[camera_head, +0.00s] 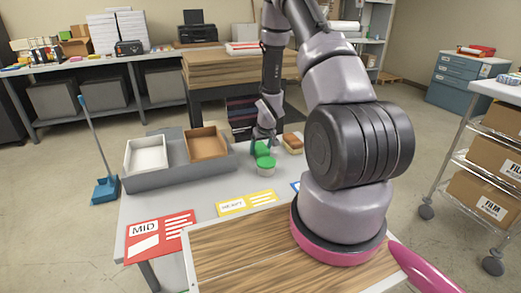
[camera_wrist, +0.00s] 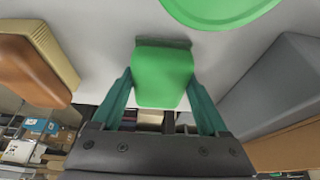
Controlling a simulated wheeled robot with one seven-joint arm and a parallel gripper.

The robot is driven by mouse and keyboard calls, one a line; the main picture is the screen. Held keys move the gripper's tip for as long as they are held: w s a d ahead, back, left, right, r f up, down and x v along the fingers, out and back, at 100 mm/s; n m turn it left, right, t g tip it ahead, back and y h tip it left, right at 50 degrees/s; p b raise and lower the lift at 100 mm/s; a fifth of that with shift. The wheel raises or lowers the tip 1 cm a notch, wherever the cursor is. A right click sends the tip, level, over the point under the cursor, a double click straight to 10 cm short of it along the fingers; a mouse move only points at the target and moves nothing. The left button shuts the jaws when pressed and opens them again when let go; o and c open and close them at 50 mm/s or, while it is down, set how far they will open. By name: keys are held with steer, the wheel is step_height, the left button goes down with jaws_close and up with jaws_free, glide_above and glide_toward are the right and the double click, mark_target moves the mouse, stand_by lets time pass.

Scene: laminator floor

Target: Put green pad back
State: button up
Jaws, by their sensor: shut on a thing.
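The green pad (camera_wrist: 163,80) is a small bright green block between the two teal fingers of my gripper (camera_wrist: 162,92) in the wrist view. My gripper is shut on it. In the head view the pad (camera_head: 261,148) shows partly under my gripper (camera_head: 264,140), over the grey table. I cannot tell whether it touches the table. Close in front is a round tub with a green lid (camera_head: 266,162); the lid also shows at the top of the wrist view (camera_wrist: 218,8).
A grey tray (camera_head: 180,175) with a white bin (camera_head: 147,155) and a brown bin (camera_head: 206,144) stands left. A brown-and-tan block (camera_head: 293,143) is right of my gripper. Red (camera_head: 160,237) and yellow (camera_head: 246,203) cards lie near a wooden board (camera_head: 240,245) in front.

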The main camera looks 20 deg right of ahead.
steer(key=o, duration=1.2)
steer(key=shift+f, duration=0.15)
steer(key=s+a+r+m, duration=0.1)
steer(key=s+r, duration=0.3)
steer(key=r, duration=0.7)
steer(key=s+a+r+m+t, duration=0.1)
steer(key=s+r, duration=0.3)
steer(key=r, duration=0.8)
steer(key=s+a+r, duration=0.1)
steer(key=s+r, duration=0.2)
steer(key=r, duration=0.8)
steer(key=s+a+r+m+y, duration=0.1)
steer(key=s+a+r, duration=0.2)
steer(key=s+r, duration=0.3)
steer(key=s+a+r+m+t+y, duration=0.1)
steer(key=s+a+r, duration=0.2)
steer(key=s+r, duration=0.4)
steer(key=s, duration=0.5)
steer(key=shift+s+a+t, duration=0.15)
steer(key=shift+a+t, duration=0.15)
steer(key=shift+a, duration=0.05)
